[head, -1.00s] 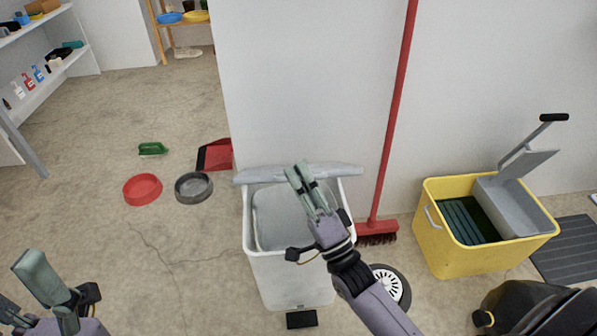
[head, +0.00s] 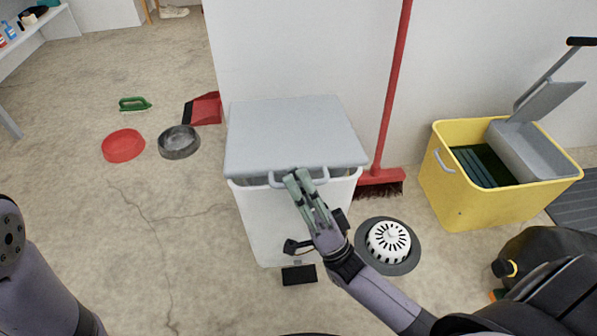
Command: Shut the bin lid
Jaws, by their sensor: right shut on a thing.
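The white bin (head: 270,225) stands on the floor against the wall in the middle of the head view. Its grey lid (head: 290,132) lies across the top and covers the opening. The lid's front edge is at or just above the bin's front rim; I cannot tell if a small gap is left. A grey handle (head: 322,179) sits at the lid's front edge. My right gripper (head: 298,180) is shut on this handle, and its fingers hide the handle's middle. A black pedal (head: 299,275) is at the bin's foot. My left gripper is out of view; only my left arm shows.
A red broom (head: 381,182) leans on the wall right of the bin. A round floor drain (head: 388,243) and a yellow mop bucket (head: 470,207) are further right. A red dustpan (head: 203,108), red bowl (head: 123,145), grey bowl (head: 179,142) and green brush (head: 135,104) lie left.

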